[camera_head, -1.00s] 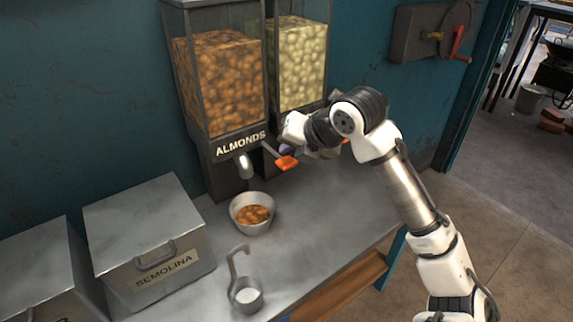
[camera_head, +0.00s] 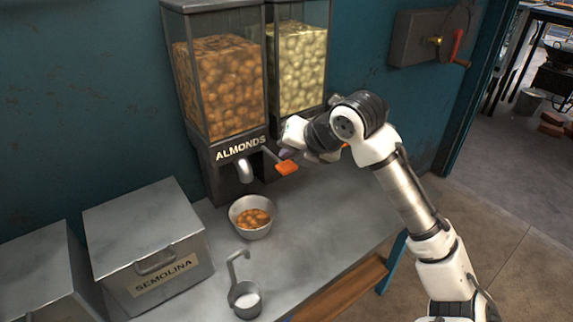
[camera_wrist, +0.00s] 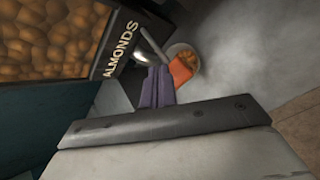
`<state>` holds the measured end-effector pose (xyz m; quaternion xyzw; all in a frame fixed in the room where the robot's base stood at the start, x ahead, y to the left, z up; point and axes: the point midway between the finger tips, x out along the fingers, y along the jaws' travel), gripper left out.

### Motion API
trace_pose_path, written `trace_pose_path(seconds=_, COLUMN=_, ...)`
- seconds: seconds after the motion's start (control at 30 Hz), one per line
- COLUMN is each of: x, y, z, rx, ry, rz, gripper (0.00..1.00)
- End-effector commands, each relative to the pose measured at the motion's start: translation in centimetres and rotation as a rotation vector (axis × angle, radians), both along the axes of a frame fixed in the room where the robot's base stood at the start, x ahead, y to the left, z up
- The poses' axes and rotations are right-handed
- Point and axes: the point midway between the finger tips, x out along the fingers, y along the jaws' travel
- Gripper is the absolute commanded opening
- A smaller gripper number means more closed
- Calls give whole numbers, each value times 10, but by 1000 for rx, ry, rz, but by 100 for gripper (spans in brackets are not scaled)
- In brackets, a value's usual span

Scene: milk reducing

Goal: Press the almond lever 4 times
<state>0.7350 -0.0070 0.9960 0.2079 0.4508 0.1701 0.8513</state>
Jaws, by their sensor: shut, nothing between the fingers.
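The almond dispenser (camera_head: 222,85) stands against the wall, full of almonds and labelled ALMONDS. Its lever (camera_head: 287,168) has an orange paddle and sticks out at the right of the spout (camera_head: 245,171). My gripper (camera_head: 286,155) is beside the lever, partly hidden by my wrist. In the wrist view, my gripper's purple fingers (camera_wrist: 157,82) are shut and empty, just left of the orange paddle (camera_wrist: 181,69). I cannot tell whether they touch it. A metal bowl (camera_head: 238,226) with some almonds sits below the spout.
A second dispenser (camera_head: 300,70) with pale contents stands to the right. A ladle-like cup (camera_head: 246,305) with white contents is in front of the bowl. A lidded semolina box (camera_head: 150,230) stands at left. The counter (camera_head: 320,215) right of the bowl is clear.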

Motion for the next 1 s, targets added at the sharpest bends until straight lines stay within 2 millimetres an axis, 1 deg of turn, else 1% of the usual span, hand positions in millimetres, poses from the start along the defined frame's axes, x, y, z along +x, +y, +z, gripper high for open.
trace_pose_path(seconds=0.77, x=0, y=0, z=0, rx=0, ry=0, rz=0, gripper=0)
trace_pose_path(seconds=1.0, x=0, y=0, z=-7, rx=1, ry=0, rz=1, gripper=0)
